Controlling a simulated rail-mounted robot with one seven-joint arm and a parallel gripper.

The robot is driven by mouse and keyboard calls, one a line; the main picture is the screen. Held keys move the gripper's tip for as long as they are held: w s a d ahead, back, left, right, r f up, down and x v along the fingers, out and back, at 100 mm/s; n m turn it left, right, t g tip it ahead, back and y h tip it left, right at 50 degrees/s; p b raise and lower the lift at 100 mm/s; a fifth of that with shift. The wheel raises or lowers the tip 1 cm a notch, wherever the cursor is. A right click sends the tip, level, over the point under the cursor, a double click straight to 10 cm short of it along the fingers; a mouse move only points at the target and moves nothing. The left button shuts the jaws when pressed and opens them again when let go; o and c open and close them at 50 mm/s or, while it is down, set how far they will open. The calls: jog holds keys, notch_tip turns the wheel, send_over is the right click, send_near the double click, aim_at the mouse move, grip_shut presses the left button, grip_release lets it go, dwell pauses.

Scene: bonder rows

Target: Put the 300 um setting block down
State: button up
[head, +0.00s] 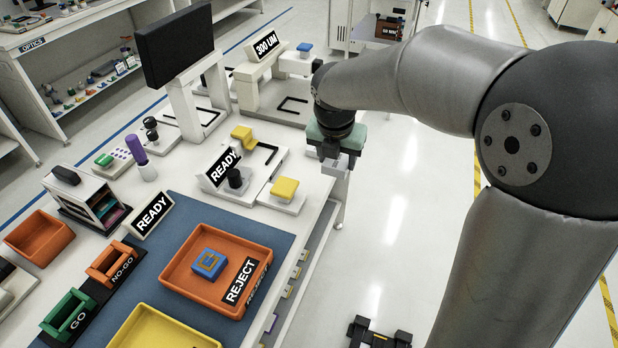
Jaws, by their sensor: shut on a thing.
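My gripper (330,148) is at the right end of the white bench, pointing down, seen from behind and above. It is shut on a block, most likely the 300 um setting block. A teal piece (354,136) shows beside the dark wrist, with a pale grey piece below it. The wrist hides much of both, and I cannot tell where one ends or whether the block touches anything below. The white stand with the "300 UM" sign (266,44) is behind and left of my gripper. A blue square (305,46) tops its arm.
A fixture with a yellow pad (285,188) and a "READY" sign (222,168) is left of my gripper. An orange REJECT tray (178,282) holds a blue part (209,264). A monitor (175,42) stands behind. Open floor (400,235) lies right of the bench.

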jog(key=w+a+f, duration=0.2)
jog(key=w, duration=0.1)
jog(key=w+a+f, duration=0.2)
jog(key=a+f, duration=0.1)
jog(key=w+a+f+p, duration=0.1)
jog(key=w+a+f, duration=0.1)
jog(key=w+f, duration=0.1)
jog(key=shift+w+a+f, duration=0.15)
jog(key=shift+w, duration=0.2)
jog(key=shift+w+a+f, duration=0.15)
jog(key=shift+f, duration=1.7)
jog(key=shift+f, duration=0.15)
jog(key=o, duration=1.2)
jog(key=shift+c, duration=0.2)
